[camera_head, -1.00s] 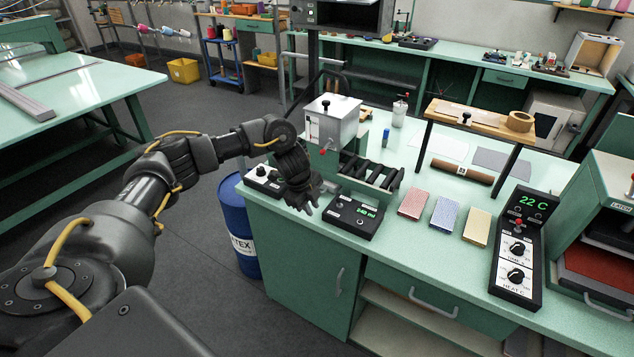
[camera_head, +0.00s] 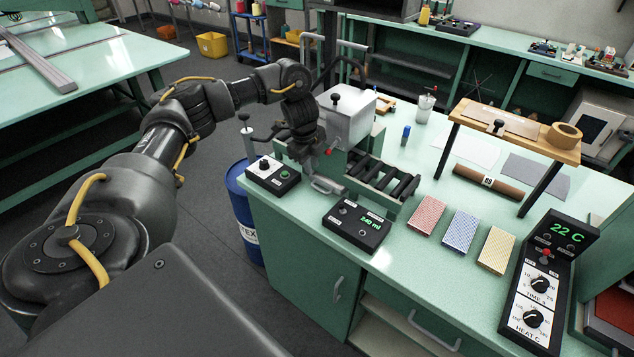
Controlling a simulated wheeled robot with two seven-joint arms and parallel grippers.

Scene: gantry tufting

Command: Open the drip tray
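The coating machine (camera_head: 345,118) is a white box on a green frame at the bench's left end, with dark rollers (camera_head: 385,180) at its right. A pale curved handle (camera_head: 326,187) sits low at its front left; it appears to belong to the drip tray, whose body I cannot make out. My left gripper (camera_head: 308,164) points down beside the machine's front, just above and left of this handle. Its dark fingers blend together, so I cannot tell whether they are open or touching the handle. My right gripper is out of view.
A control box with knobs (camera_head: 273,174) stands close left of the gripper, and a box with a green display (camera_head: 357,224) stands in front. Red, blue and yellow blocks (camera_head: 427,214) lie to the right. A blue drum (camera_head: 240,215) stands beside the bench.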

